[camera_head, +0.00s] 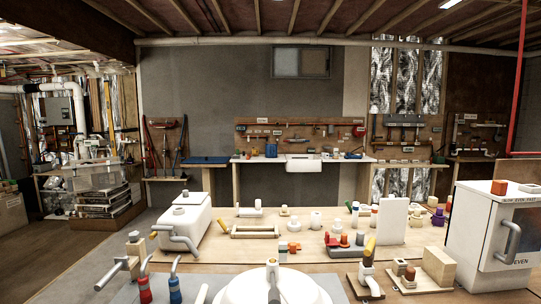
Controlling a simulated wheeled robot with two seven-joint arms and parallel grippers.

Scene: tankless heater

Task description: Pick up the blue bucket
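A small blue container-like object (271,150) stands on the far workbench by the back wall, left of a white sink-like box. It is too small to tell for sure whether it is a bucket. No other bucket shows clearly. Neither of my grippers can be made out in the head view.
A wooden table (225,262) in front holds many small parts, a white lidded box (182,222), a white upright panel (392,221) and a white cabinet (478,235) at right. Open floor (58,262) lies at left. A stacked pile with a clear bin (96,176) stands behind it.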

